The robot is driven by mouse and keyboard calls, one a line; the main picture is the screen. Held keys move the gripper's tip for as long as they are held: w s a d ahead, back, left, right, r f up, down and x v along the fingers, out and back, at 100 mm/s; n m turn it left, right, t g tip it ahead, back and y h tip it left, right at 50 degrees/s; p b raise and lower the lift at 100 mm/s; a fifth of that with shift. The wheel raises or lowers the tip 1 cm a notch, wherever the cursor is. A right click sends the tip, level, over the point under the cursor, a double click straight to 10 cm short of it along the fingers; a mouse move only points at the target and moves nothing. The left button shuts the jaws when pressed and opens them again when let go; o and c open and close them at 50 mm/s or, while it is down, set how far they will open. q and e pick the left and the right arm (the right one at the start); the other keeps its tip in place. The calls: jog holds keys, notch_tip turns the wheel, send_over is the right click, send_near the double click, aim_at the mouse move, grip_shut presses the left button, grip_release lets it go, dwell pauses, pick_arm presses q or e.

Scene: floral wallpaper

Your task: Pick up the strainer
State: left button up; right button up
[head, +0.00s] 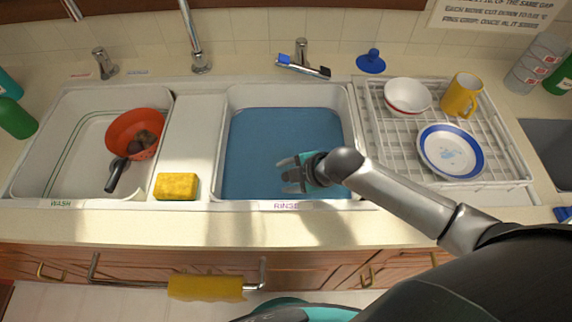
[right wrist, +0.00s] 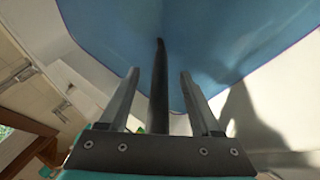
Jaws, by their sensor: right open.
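The strainer (head: 121,127) is an orange-red round bowl with a dark handle, in the white wash basin (head: 78,172) at the left. Several brown lumps (head: 144,140) lie in it. Its handle points down toward the basin's front. My right gripper (head: 284,173) is above the blue rinse basin, well to the right of the strainer, with its fingers pointing left. In the right wrist view my right gripper (right wrist: 158,73) is open, with a dark narrow bar between its fingers; I cannot tell what the bar is. The strainer does not show there. My left gripper is out of view.
A yellow sponge (head: 176,186) lies on the ledge between the basins. Faucets (head: 200,62) stand behind. A dish rack (head: 400,160) with a bowl (head: 408,97), a plate (head: 452,152) and a yellow mug (head: 461,97) is at the right. A green bottle (head: 16,119) stands far left.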

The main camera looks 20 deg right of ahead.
grip_shut()
dwell(0.5)
dwell(0.9)
